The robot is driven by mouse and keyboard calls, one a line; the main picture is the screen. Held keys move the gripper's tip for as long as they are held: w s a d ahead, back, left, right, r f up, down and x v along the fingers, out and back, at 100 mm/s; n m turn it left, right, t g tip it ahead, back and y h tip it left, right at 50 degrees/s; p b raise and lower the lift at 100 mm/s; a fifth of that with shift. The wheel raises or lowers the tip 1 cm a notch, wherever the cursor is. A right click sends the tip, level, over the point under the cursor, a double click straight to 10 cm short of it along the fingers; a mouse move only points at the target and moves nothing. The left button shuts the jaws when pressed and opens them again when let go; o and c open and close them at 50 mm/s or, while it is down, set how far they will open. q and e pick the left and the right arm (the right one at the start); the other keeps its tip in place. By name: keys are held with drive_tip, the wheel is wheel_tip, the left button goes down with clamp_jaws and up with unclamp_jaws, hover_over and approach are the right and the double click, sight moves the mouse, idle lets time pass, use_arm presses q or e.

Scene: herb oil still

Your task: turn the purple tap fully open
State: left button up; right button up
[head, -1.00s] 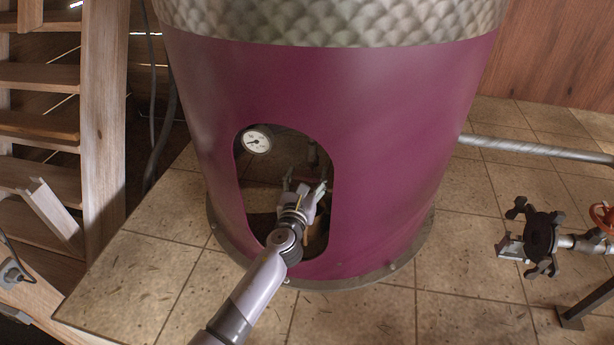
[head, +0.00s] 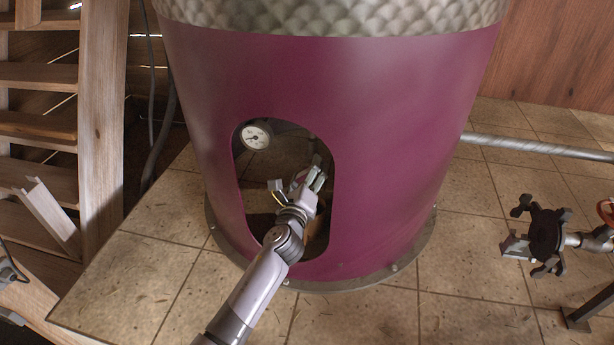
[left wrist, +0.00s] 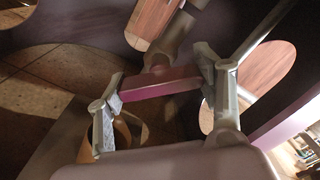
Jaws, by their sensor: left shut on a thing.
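The purple tap (left wrist: 160,84) shows in the left wrist view as a flat pinkish-purple handle on a grey stem and pipe. My left gripper (left wrist: 162,78) has one finger at each end of this handle and is shut on it. In the head view my left gripper (head: 312,178) reaches through the oval opening of the purple still body (head: 400,150). There the gripper and the dark interior hide the tap. My right gripper is not in view.
A round dial gauge (head: 256,136) sits inside the opening, up and left of my gripper. The opening's rim surrounds my forearm. A black-handled valve (head: 547,236) stands at the right on the tiled floor. Wooden stairs (head: 100,120) stand at the left.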

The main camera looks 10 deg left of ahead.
use_arm(q)
drive_tip(key=n+b, duration=0.1)
drive_tip(key=n, duration=0.3)
drive_tip(key=shift+n, duration=0.3)
drive_tip(key=shift+n+b, duration=0.65)
drive_tip(key=shift+n, duration=1.65)
drive_tip(key=o, duration=1.2)
drive_tip(key=s, duration=1.2)
